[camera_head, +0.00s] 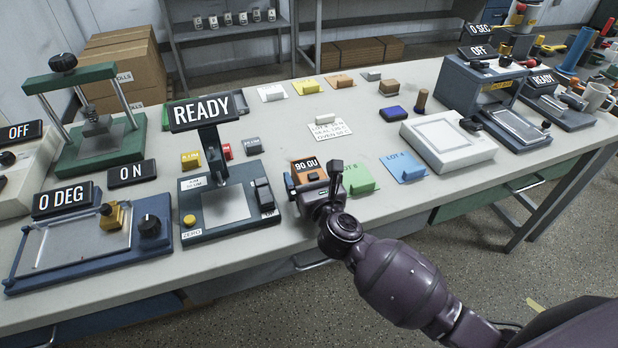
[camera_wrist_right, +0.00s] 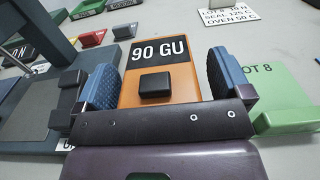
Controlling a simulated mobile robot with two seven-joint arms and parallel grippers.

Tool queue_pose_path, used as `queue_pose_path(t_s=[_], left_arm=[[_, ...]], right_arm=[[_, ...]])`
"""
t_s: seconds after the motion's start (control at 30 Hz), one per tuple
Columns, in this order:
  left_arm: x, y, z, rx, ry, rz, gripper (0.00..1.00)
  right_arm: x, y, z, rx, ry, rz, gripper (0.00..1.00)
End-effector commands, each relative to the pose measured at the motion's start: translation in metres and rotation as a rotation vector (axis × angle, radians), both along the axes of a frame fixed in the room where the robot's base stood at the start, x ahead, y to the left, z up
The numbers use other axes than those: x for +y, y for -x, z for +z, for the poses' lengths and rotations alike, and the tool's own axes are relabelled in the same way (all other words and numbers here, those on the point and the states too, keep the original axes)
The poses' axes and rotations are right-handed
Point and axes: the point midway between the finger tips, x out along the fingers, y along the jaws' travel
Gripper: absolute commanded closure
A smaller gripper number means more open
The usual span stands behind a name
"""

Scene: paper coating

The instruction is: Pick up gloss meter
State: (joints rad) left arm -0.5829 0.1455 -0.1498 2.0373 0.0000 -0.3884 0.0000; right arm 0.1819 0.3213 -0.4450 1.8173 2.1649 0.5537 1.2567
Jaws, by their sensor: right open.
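The gloss meter (camera_head: 306,166) is an orange block with a black "90 GU" display on the table, just beyond my right gripper (camera_head: 313,184). In the right wrist view, the gloss meter (camera_wrist_right: 180,80) shows its display and a dark square button on its orange top. My right gripper (camera_wrist_right: 162,78) is open there, with one blue-padded finger on each side of the orange body. Whether the pads touch it I cannot tell. The gloss meter's near end is hidden behind the gripper. My left gripper is not in view.
A dark gauge stand (camera_head: 187,219) marked READY stands close on the left. A white label card (camera_head: 329,131) lies behind.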

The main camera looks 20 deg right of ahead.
Motion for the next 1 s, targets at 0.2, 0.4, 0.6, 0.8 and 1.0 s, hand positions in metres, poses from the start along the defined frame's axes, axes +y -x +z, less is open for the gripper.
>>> queue_pose_path(t_s=[0.2, 0.4, 0.6, 0.8, 1.0], left_arm=[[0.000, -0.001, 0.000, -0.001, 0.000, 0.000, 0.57], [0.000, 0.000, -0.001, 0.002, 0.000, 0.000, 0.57], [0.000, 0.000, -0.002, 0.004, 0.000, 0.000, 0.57], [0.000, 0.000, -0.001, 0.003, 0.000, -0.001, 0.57], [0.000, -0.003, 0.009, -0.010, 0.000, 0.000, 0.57]], right_arm=[[0.000, 0.000, 0.000, 0.000, 0.000, 0.000, 0.13], [0.000, 0.000, 0.000, 0.000, 0.000, 0.000, 0.44], [0.000, 0.000, 0.001, -0.002, 0.000, 0.000, 0.72], [0.000, 0.000, 0.002, -0.002, 0.000, 0.000, 0.72], [0.000, 0.000, 0.024, -0.008, -0.001, 0.000, 0.72]])
